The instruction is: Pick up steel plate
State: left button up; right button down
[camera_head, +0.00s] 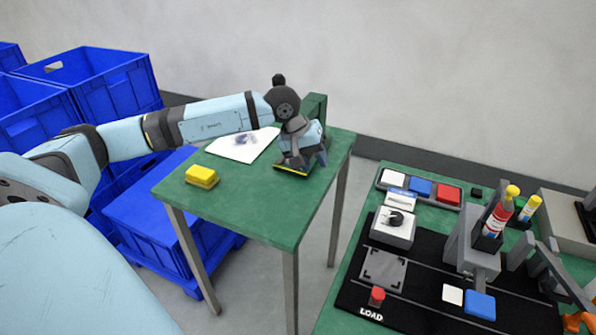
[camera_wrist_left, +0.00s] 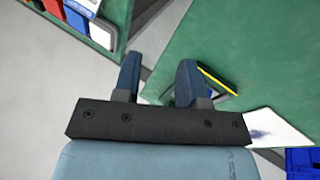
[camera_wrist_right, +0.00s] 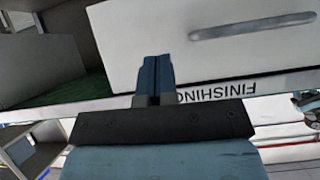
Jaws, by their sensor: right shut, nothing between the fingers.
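My left gripper (camera_head: 300,160) is low over the right corner of the small green table (camera_head: 255,215). Its two fingers are apart in the left wrist view (camera_wrist_left: 157,82), with only floor and table edge showing between them. A flat piece with a yellow edge (camera_wrist_left: 217,80) is just beside the right finger; its yellow edge (camera_head: 291,171) shows under the gripper in the head view. The gripper hides most of it, so I cannot tell if it is the steel plate. My right gripper (camera_wrist_right: 157,80) is shut and empty before a white panel (camera_wrist_right: 220,40) marked FINISHING.
Yellow blocks (camera_head: 202,176) and a white sheet (camera_head: 240,146) lie on the small table. Blue crates (camera_head: 120,85) stand at left. The right bench has a black mat (camera_head: 425,290) with a grey square (camera_head: 383,270), a red button (camera_head: 376,296) and fixtures. Floor separates the tables.

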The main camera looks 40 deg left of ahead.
pick_arm(q)
jog(key=a+r+m+y+b, duration=0.1)
jog(key=a+r+m+y, duration=0.3)
jog(key=a, duration=0.6)
jog(key=shift+n+t+y, duration=0.4)
jog(key=shift+n, duration=0.5)
jog(key=shift+w+a+r+b+x, duration=0.15)
jog(key=shift+b+x, duration=0.15)
jog(key=shift+x, duration=2.15)
jog(key=shift+w+a+b+x, duration=0.15)
jog(key=shift+b+x, duration=0.15)
jog(key=shift+x, duration=2.1)
jog(key=shift+w+a+r+b+x, duration=0.15)
jog(key=shift+b+x, duration=0.15)
jog(key=shift+x, duration=2.15)
jog(key=shift+s, duration=0.15)
jog(key=shift+c, duration=0.4)
grip_shut()
